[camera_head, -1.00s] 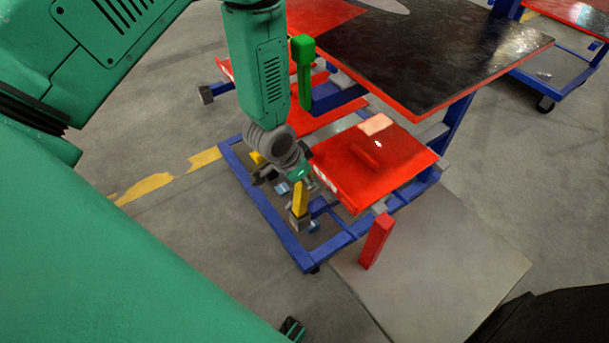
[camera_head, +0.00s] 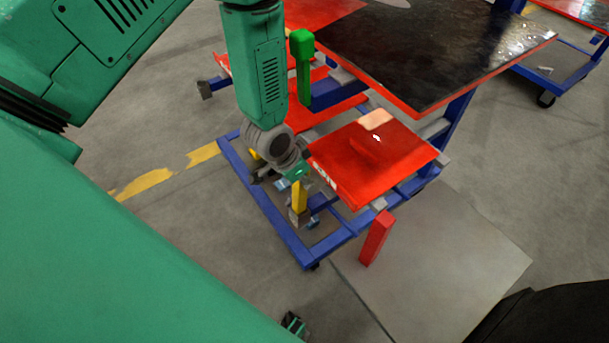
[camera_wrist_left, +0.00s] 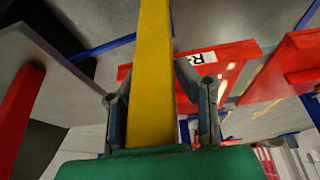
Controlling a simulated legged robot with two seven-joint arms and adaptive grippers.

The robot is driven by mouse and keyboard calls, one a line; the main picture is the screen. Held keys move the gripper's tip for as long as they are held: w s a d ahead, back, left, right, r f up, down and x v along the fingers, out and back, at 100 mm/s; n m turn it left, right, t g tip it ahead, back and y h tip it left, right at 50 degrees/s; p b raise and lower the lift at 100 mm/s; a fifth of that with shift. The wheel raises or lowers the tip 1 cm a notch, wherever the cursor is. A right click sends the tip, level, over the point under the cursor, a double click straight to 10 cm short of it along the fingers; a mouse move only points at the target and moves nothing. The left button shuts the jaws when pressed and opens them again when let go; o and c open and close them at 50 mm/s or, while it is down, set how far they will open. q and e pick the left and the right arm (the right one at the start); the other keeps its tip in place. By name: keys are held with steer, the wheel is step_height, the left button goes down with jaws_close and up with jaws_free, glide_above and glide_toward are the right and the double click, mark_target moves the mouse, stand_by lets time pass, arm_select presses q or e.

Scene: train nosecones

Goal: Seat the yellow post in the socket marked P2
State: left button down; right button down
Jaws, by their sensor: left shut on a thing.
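The yellow post (camera_head: 300,197) is upright in the head view, below the wrist of my left arm. My left gripper (camera_head: 294,174) is shut on its upper part. In the left wrist view the post (camera_wrist_left: 153,75) runs between the two fingers of the left gripper (camera_wrist_left: 160,112). The post's lower end is at a small grey block (camera_head: 299,217) by the blue cart frame; I cannot tell whether it is inside it. No P2 marking is readable in the head view. A white label (camera_wrist_left: 194,58) with dark lettering shows on a red panel in the wrist view. My right gripper is not visible.
The blue cart frame (camera_head: 262,215) surrounds the post's lower end. A red panel (camera_head: 355,170) lies close on the right. A green post (camera_head: 303,70) stands behind. Open floor lies left.

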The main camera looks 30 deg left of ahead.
mark_target(303, 190)
arm_select(q)
steer(key=shift+s+a, duration=0.1)
steer(key=shift+a, duration=0.05)
steer(key=shift+h, duration=0.3)
steer(key=shift+w+a, duration=0.1)
steer(key=shift+w, duration=0.15)
steer(key=shift+p, duration=0.3)
stand_by(0.6)
steer(key=shift+f+b, duration=1.8)
steer(key=shift+f, duration=1)
steer(key=c, duration=1.1)
jaws_free()
steer(key=shift+c, duration=0.2)
